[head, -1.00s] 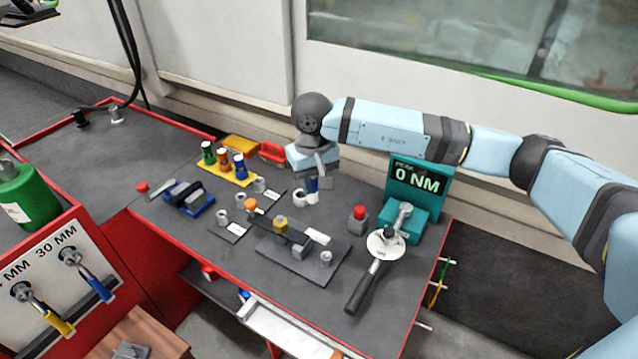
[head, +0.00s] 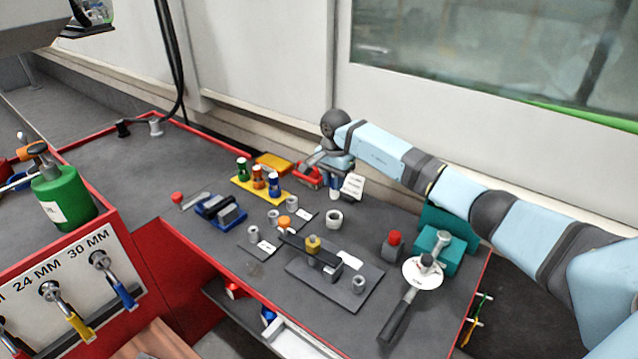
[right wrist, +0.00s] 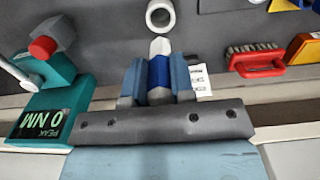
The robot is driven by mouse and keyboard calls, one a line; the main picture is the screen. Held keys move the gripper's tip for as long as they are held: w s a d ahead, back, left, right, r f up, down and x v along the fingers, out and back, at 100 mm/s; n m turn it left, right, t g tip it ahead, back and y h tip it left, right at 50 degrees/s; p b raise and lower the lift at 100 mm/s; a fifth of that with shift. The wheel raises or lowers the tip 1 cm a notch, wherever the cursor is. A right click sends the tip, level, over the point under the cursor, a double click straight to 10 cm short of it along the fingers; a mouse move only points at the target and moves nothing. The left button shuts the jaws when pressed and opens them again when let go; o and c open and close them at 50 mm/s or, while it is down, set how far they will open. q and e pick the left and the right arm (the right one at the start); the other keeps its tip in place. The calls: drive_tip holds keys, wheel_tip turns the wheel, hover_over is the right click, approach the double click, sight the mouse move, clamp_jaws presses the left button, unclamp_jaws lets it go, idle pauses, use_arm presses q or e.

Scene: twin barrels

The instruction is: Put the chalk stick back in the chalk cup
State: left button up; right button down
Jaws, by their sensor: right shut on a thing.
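My right gripper (head: 335,186) is shut on the chalk stick (head: 335,194), which has a blue sleeve and a white tip. In the right wrist view the stick (right wrist: 159,68) is clamped between the two blue-grey fingers, its white tip pointing at the cup. The chalk cup (head: 334,218), a small white open ring-like cup, stands on the dark bench top, empty as far as I can see. It also shows at the top of the right wrist view (right wrist: 160,14). The stick is on the wall side of the cup, apart from it. My left gripper is out of view.
A white label card (head: 353,186) is beside the gripper. A red brush (right wrist: 256,60) lies nearby, with a yellow box (head: 273,163) farther left. A red-topped grey block (head: 393,246) and the teal torque tester (head: 443,247) stand right of the cup.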

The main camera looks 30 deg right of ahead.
sight(334, 198)
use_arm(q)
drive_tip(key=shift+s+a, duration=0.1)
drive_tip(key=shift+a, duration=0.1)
use_arm(e)
drive_tip(key=shift+d, duration=0.15)
drive_tip(key=shift+f+b, duration=0.6)
drive_tip(key=shift+f, duration=0.3)
drive_tip(key=shift+f+b, duration=0.95)
drive_tip(key=shift+f, duration=1.05)
use_arm(q)
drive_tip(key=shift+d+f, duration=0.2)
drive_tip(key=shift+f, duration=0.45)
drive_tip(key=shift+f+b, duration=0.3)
drive_tip(key=shift+b, duration=0.1)
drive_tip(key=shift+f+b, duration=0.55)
drive_tip(key=shift+b, duration=0.05)
use_arm(e)
drive_tip(key=shift+f, duration=0.95)
